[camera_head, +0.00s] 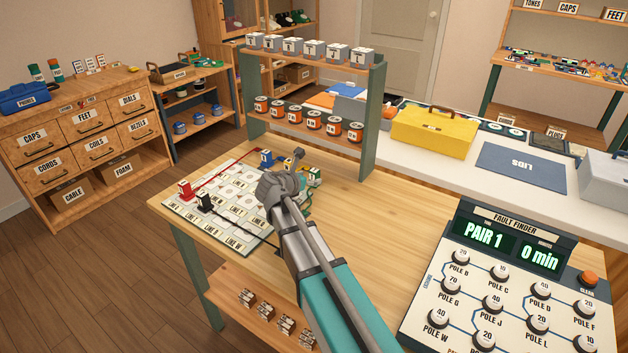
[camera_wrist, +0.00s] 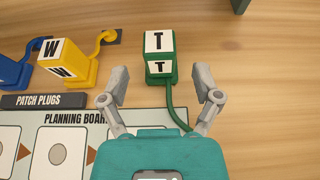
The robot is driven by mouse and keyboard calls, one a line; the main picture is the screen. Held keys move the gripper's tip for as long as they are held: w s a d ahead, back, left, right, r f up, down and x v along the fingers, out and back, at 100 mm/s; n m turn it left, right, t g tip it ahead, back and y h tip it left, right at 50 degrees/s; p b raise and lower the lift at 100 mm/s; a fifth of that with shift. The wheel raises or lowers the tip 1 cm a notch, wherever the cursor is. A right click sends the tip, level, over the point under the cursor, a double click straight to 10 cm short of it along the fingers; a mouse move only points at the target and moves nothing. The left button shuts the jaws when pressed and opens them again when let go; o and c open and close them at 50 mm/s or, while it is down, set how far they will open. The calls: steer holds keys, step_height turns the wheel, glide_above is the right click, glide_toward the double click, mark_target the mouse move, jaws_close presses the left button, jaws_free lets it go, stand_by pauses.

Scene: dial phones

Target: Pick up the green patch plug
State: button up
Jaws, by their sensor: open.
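The green patch plug (camera_wrist: 160,68) shows in the wrist view, a small green block with a white top and front, each marked T. A green cord (camera_wrist: 178,108) runs from it toward my gripper. My gripper (camera_wrist: 159,84) is open, with one finger on each side of the plug's near end and wood showing between fingers and plug. In the head view the green plug (camera_head: 314,177) shows just right of my gripper (camera_head: 297,155), partly hidden by it and my arm. I cannot tell the height gap.
A yellow plug (camera_wrist: 70,64) marked W and a blue plug (camera_wrist: 10,72) stand to the left. The planning board (camera_wrist: 48,140) lies below them, with a red plug (camera_head: 185,190) and a black plug (camera_head: 204,201) on it. Bare wood lies right of the green plug.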

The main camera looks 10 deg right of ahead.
mark_target(316, 169)
steer(key=shift+b+x, duration=0.5)
steer(key=shift+x, duration=1.25)
jaws_close()
steer(key=shift+r, duration=0.25)
step_height(316, 169, up, 2)
steer(key=p, duration=0.2)
steer(key=shift+r+p, duration=0.1)
steer(key=shift+p, duration=0.2)
steer(key=s+a+r+p, duration=0.7)
steer(key=s+r+p, duration=0.3)
steer(key=s, duration=0.2)
steer(key=shift+r, duration=0.25)
